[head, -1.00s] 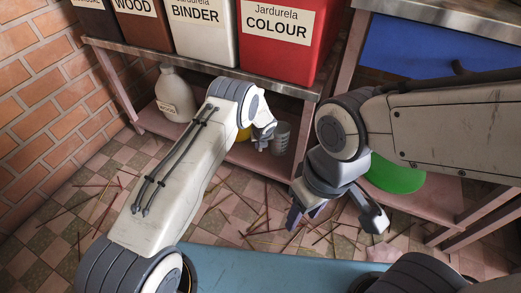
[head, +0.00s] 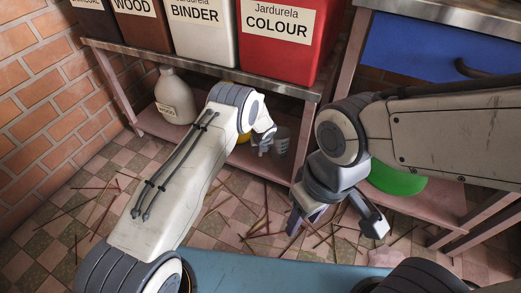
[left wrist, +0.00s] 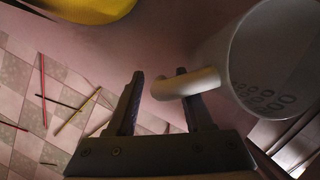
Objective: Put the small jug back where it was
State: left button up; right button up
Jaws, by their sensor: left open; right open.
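The small jug, a pale grey vessel (head: 283,143), stands on the lower shelf in the head view, partly hidden by my left gripper. My right gripper (head: 334,230) is open and empty, above the floor in front of the shelf.
A white bottle (head: 175,98) and a yellow object (head: 244,137) are on the lower shelf (head: 160,125). A green object (head: 398,181) is behind my right gripper. Labelled bins, including a red one (head: 278,60), stand above. Thin sticks (head: 262,222) litter the tiled floor.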

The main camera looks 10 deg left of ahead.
pick_arm(q)
jog(key=p+v, duration=0.3)
jog(key=v, duration=0.4)
jog(key=shift+r+p, duration=0.2)
jog(key=shift+p, duration=0.1)
jog(key=shift+s, duration=0.1)
